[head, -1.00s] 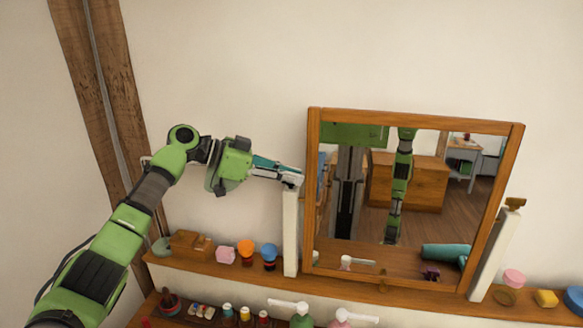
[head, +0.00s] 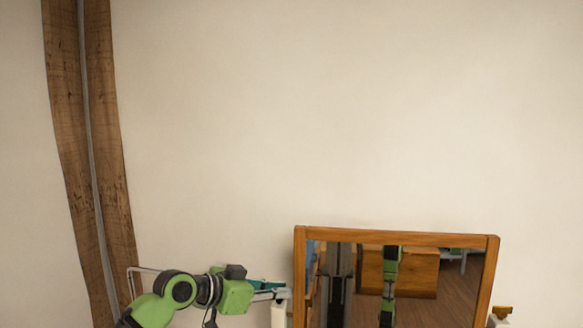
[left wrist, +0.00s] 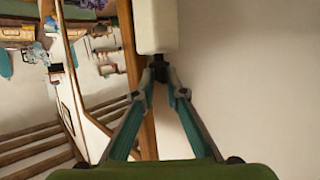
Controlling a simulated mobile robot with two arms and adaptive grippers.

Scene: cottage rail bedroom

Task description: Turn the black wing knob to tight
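The black wing knob (left wrist: 159,72) is small and dark in the left wrist view, at the end of a white post (left wrist: 155,25). My left gripper (left wrist: 160,78) has its two fingertips close in on either side of the knob and looks shut on it. The knob's wing shape and angle are mostly hidden between the fingertips. In the head view my left gripper (head: 283,293) is at the top of the white post (head: 278,315), left of the mirror (head: 440,286); the knob cannot be made out there. My right gripper is not in view.
The mirror's wooden frame (head: 395,238) stands close to the right of my left gripper. A brass-coloured knob (head: 501,311) tops the right post. A timber beam (head: 90,150) runs down the wall at the left. The wall above is clear.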

